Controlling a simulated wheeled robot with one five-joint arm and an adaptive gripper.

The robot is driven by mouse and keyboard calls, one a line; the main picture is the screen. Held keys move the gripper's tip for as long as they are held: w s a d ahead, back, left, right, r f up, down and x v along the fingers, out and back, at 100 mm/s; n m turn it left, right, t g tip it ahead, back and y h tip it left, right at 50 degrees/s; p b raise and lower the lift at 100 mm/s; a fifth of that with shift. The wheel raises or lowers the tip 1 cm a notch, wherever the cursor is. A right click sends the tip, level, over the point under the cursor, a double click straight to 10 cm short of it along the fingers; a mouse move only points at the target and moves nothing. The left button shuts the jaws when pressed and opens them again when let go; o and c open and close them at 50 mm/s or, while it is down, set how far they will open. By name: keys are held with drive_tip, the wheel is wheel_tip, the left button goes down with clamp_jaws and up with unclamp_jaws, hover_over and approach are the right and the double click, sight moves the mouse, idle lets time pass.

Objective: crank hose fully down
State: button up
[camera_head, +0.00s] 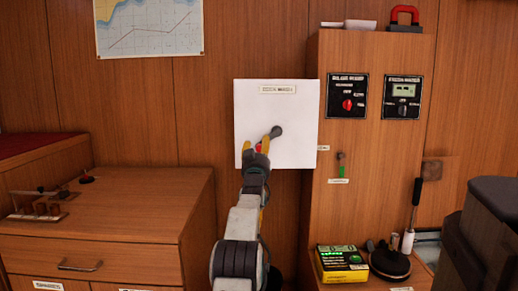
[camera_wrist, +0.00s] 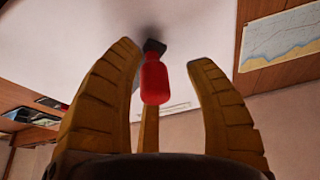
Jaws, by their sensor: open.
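A white panel (camera_head: 285,105) with a small label at its top stands upright against the wood wall. On it is a crank (camera_head: 275,131) with a dark hub and a short arm that runs down and left to a red grip (camera_head: 258,148). In the wrist view the red grip (camera_wrist: 154,80) hangs from a dark piece, between my yellow fingers. My gripper (camera_head: 256,146) is at the red grip, its fingers spread to either side of it. In the wrist view my gripper (camera_wrist: 164,58) is open, with gaps between the fingers and the grip. No hose is identifiable.
Right of the panel, a wood cabinet (camera_head: 385,55) carries two dark dial plates and a green-handled switch (camera_head: 340,165). A wood drawer unit (camera_head: 120,225) stands at the left.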

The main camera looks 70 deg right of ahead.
drive_tip(key=shift+a+f, duration=0.1)
drive_tip(key=shift+f, duration=0.05)
drive_tip(key=v, duration=1.1)
drive_tip(key=shift+a, duration=0.35)
idle(0.3)
drive_tip(key=shift+s, duration=0.15)
